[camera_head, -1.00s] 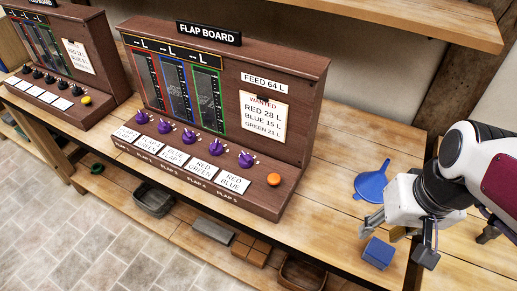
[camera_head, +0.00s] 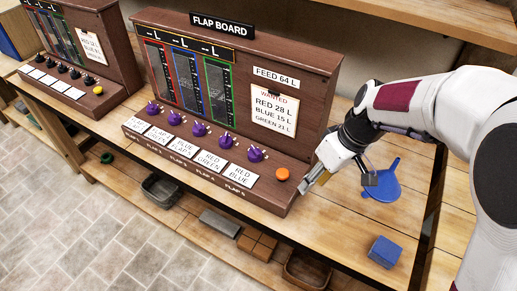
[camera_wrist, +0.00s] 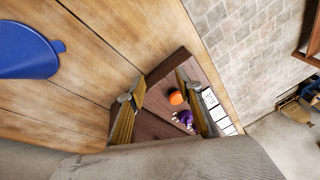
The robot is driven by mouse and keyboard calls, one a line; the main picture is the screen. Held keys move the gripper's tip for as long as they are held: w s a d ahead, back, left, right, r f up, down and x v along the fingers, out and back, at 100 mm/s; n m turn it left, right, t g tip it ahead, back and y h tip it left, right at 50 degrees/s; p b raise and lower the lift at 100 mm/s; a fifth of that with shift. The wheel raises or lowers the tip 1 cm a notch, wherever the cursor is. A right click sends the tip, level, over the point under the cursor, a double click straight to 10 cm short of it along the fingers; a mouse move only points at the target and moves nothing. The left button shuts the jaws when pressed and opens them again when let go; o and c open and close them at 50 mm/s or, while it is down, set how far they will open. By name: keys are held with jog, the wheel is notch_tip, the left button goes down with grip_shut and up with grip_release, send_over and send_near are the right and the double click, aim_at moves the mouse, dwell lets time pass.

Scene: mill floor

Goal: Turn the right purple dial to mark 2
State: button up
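The flap board (camera_head: 300,75) carries a row of several purple dials. The right purple dial (camera_head: 256,154) is above the "RED BLUE" card (camera_head: 237,173); its small marks are too fine to read. My gripper (camera_head: 308,188) is just right of the board's front corner, apart from the dial. In the wrist view, my gripper (camera_wrist: 160,88) has its two fingers spread with nothing held. A purple dial (camera_wrist: 185,117) and the orange button (camera_wrist: 176,97) show between the fingers, farther off.
The orange button (camera_head: 282,174) sits between my gripper and the right dial. A blue funnel (camera_head: 383,183) and a blue block (camera_head: 384,252) are on the bench to the right. A second, darker-knobbed board (camera_head: 95,60) stands at the left.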

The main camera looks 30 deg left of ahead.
jog(key=w+a+n, duration=0.1)
jog(key=w+a+r+n, duration=0.1)
jog(key=a, duration=0.1)
jog(key=w+a+n+y, duration=0.1)
jog(key=n, duration=0.1)
jog(key=shift+w+a+r+t, duration=0.15)
jog(key=shift+w+r+t, duration=0.15)
jog(key=shift+w+r, duration=0.1)
jog(key=shift+n, duration=0.7)
send_near(257, 150)
jog(key=x, duration=0.4)
jog(key=shift+d+f, duration=0.3)
jog(key=shift+f, duration=0.1)
jog(key=x, duration=0.3)
jog(key=shift+s+a+f, duration=0.1)
jog(key=shift+a+f, duration=0.1)
jog(key=shift+a, duration=0.2)
jog(key=shift+x, duration=0.75)
jog(key=shift+c, duration=0.4)
